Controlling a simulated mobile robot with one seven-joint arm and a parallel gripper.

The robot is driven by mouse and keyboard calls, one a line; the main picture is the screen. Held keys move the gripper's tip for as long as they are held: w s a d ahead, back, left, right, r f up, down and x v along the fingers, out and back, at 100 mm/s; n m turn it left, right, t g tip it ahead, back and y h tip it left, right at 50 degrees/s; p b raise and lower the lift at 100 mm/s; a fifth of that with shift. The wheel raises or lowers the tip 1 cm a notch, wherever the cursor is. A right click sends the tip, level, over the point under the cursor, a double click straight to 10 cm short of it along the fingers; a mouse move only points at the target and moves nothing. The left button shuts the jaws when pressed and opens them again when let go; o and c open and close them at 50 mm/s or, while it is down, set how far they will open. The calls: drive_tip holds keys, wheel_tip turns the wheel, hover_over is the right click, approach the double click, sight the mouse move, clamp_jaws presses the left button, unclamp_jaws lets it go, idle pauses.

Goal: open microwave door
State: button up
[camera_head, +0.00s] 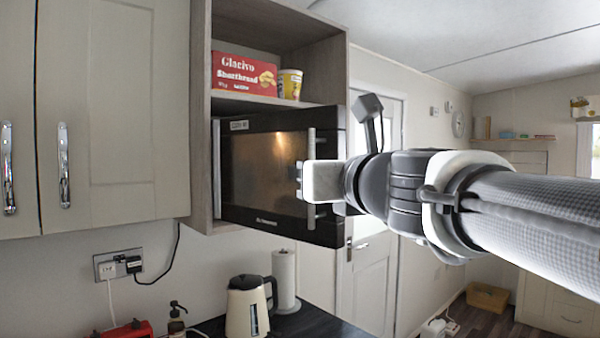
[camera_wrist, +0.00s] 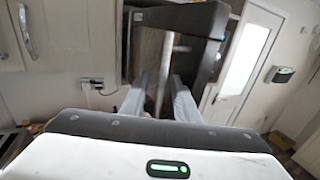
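In the wrist view the handle (camera_wrist: 167,50) runs between my two fingers (camera_wrist: 160,82), which are apart with a gap on either side of the bar. The fingers look open around the handle; contact cannot be made out.
A red shortbread box (camera_head: 243,74) and a yellow tub (camera_head: 290,84) stand on the shelf above. Cupboard doors (camera_head: 112,110) are at left. A kettle (camera_head: 247,305) and paper roll (camera_head: 285,278) stand below on the dark counter. A white door (camera_head: 368,275) is behind at right.

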drive_tip(key=p+v, duration=0.3)
drive_tip(key=v, duration=1.4)
drive_tip(key=shift+s+d, duration=0.15)
drive_tip(key=shift+s, duration=0.05)
wheel_tip(320, 180, down, 22)
drive_tip(key=s+n+g+h+p, duration=0.25)
drive_tip(key=n+g, duration=0.65)
drive_tip(key=n, duration=1.4)
drive_tip(key=s+d+f+n+g+h, duration=0.2)
drive_tip(key=d+f+n+h, duration=0.2)
drive_tip(key=n, duration=0.4)
wheel_tip(320, 180, down, 2)
drive_tip(key=shift+s+d+f+n, duration=0.1)
drive_tip(key=shift+s+d+n, duration=0.3)
drive_tip(key=shift+d, duration=0.25)
